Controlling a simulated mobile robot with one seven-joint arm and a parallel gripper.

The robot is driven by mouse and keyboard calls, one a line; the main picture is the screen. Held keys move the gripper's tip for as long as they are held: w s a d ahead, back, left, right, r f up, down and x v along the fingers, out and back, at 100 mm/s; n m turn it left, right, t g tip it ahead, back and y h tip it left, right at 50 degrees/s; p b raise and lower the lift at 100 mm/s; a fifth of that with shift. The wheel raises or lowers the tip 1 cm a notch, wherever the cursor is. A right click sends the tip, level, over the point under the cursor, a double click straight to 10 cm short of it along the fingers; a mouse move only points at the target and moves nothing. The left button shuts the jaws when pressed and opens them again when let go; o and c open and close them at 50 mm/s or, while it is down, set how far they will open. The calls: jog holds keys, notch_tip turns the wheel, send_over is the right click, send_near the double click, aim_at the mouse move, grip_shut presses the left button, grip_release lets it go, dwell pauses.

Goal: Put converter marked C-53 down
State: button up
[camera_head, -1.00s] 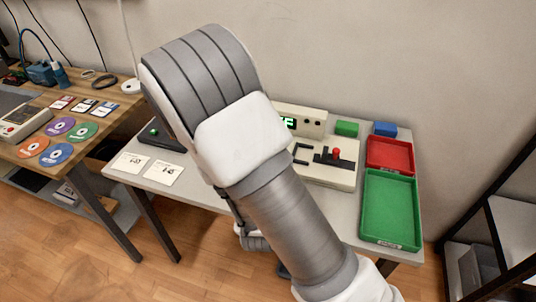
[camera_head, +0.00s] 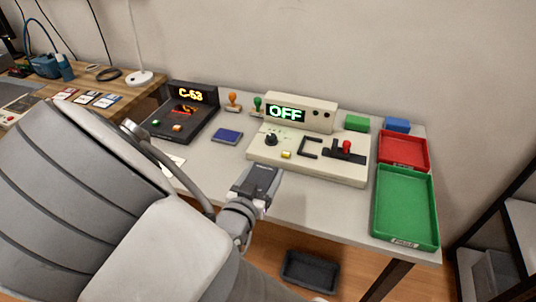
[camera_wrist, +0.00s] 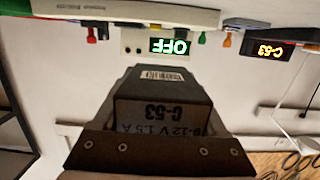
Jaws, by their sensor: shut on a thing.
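The converter (camera_head: 263,179) is a dark grey block held at the front edge of the table, just in front of the beige tester. It also shows in the wrist view (camera_wrist: 160,92), where its label reads C-53 upside down. My gripper (camera_head: 250,196) is shut on it. I cannot tell whether the converter touches the table. A black station (camera_head: 205,122) with an orange C-53 display stands at the table's left. The beige tester (camera_head: 352,172) shows OFF in green and has black brackets and a red-knobbed lever.
A green tray (camera_head: 378,205) and a red tray (camera_head: 405,164) stand at the right. Green (camera_head: 357,123) and blue (camera_head: 397,125) blocks are behind them. A black bin (camera_head: 310,272) is on the floor.

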jog(key=w+f, duration=0.1)
jog(key=w, duration=0.1)
jog(key=w+f+b, duration=0.1)
jog(key=w+f, duration=0.1)
jog(key=w, duration=0.1)
jog(key=w+f+b, duration=0.1)
jog(key=w, duration=0.1)
jog(key=shift+w+d+f, duration=0.2)
jog(key=shift+d+f, duration=0.05)
jog(key=shift+f+b, duration=0.8)
jog(key=shift+f, duration=1.2)
jog(key=shift+f, duration=0.2)
jog(key=o, duration=1.6)
jog(key=shift+r, duration=0.15)
